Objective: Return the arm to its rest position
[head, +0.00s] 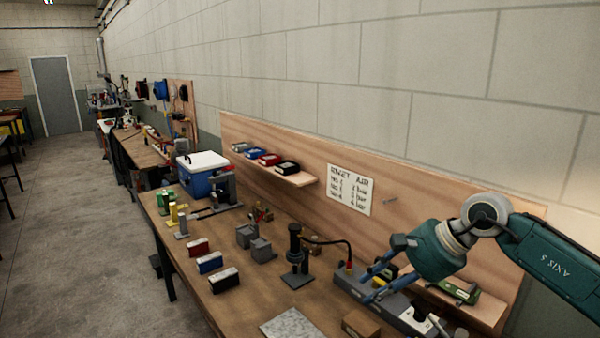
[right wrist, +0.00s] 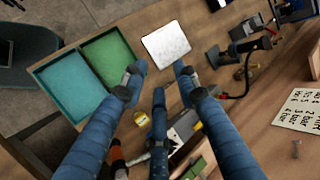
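My right arm (head: 555,257), teal with grey joints, comes in from the right in the head view. Its gripper (head: 366,287) points left and down over the right part of the workbench (head: 235,310). The blue fingers are spread apart with nothing between them. In the right wrist view the gripper (right wrist: 158,78) shows three separated blue fingers, with the bench and a pale plate (right wrist: 166,43) beyond the tips. My left arm and gripper are not in view.
Below the gripper lies a long grey holder (head: 360,286). A black stand tool (head: 296,258) stands left of it. A shelf (head: 480,308) and backboard (head: 290,150) are close behind the arm. A two-part tray (right wrist: 112,88) lies at the left in the wrist view.

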